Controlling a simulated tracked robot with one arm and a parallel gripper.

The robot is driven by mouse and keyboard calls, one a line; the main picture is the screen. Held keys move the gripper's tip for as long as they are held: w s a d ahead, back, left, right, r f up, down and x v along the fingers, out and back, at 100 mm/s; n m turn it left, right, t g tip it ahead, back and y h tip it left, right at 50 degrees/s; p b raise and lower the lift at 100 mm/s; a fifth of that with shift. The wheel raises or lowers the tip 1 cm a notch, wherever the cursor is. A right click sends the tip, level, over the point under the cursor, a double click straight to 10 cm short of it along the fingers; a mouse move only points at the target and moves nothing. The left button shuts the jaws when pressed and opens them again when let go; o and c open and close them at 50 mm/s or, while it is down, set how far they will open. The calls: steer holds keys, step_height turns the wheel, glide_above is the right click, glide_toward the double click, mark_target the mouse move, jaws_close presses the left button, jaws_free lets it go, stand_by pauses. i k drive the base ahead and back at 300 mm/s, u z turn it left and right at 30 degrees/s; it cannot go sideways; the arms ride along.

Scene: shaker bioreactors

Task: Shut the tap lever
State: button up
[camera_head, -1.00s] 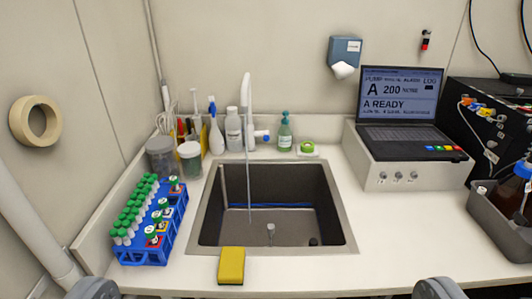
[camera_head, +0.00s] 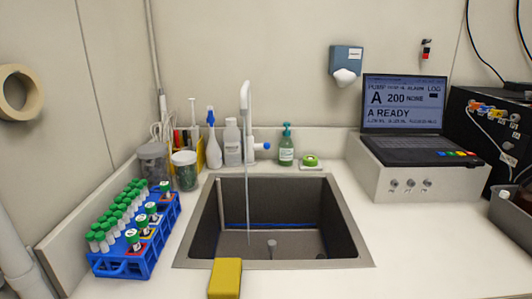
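The white tap (camera_head: 246,110) stands upright behind the sink (camera_head: 355,240). Its short lever (camera_head: 262,146) sticks out to the right near the base and has a blue end. A thin stream of water (camera_head: 248,205) falls from the spout into the dark sink. My gripper is out of the picture, so its opening and its distance from the lever do not show.
Left of the tap stand a white bottle (camera_head: 232,142) and a spray bottle (camera_head: 213,140). A green soap bottle (camera_head: 286,147) is to its right. A yellow sponge (camera_head: 225,278) lies at the sink's front edge. A blue tube rack (camera_head: 125,266) and a laptop (camera_head: 404,118) flank the sink.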

mark_target(267, 145)
steer(key=z, duration=0.05)
steer(key=i, duration=1.2)
steer(key=u, duration=0.6)
